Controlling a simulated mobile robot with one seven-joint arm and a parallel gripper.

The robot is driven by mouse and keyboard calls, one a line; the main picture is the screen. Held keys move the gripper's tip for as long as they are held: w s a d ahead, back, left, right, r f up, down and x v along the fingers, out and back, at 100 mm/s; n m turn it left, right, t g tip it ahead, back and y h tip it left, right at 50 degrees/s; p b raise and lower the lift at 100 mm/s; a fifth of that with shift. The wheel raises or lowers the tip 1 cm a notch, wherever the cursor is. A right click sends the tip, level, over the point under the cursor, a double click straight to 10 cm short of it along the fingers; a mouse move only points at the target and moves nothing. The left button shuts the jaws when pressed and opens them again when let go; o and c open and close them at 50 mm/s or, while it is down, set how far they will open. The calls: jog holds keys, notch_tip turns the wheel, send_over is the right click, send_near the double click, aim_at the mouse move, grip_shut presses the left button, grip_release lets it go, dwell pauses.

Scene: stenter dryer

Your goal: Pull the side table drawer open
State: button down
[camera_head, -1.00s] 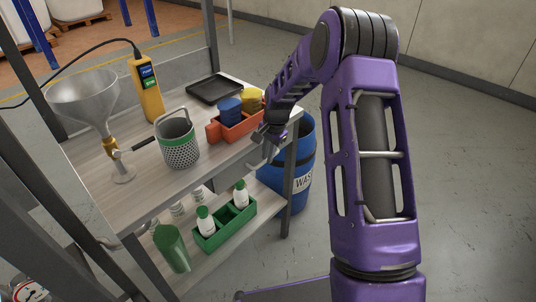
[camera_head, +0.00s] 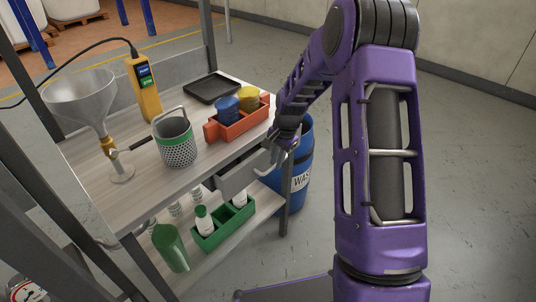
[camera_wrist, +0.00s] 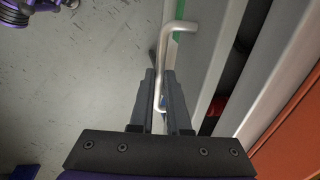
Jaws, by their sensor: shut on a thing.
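The side table (camera_head: 84,196) has a light wood top and a grey drawer (camera_head: 238,178) under its front edge. The drawer stands partly out from the table. My gripper (camera_head: 279,150) is at the drawer's front. In the wrist view, my gripper (camera_wrist: 164,100) is shut on the silver bar handle (camera_wrist: 180,27), with the bar between its two dark fingers. The open drawer (camera_wrist: 218,65) lies to the right of the fingers there, and a dark gap shows behind its front. Most of the drawer's inside is hidden.
On the table top stand a funnel (camera_head: 82,95), a yellow handheld device (camera_head: 146,90), a mesh basket (camera_head: 178,146), an orange tray (camera_head: 222,131) and a black tray (camera_head: 211,88). A green caddy (camera_head: 212,239) sits on the lower shelf. A blue drum (camera_head: 300,180) stands behind my gripper.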

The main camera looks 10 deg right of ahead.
jog(key=s+d, duration=1)
jog(key=s, duration=0.3)
jog(key=shift+s, duration=0.4)
jog(key=shift+d, duration=0.1)
jog(key=c, duration=1.2)
grip_release()
jog(key=shift+o, duration=0.2)
notch_tip(320, 180, up, 17)
jog(key=s+d+p, duration=0.2)
jog(key=p, duration=0.1)
jog(key=shift+s, duration=0.35)
jog(key=shift+r, duration=0.1)
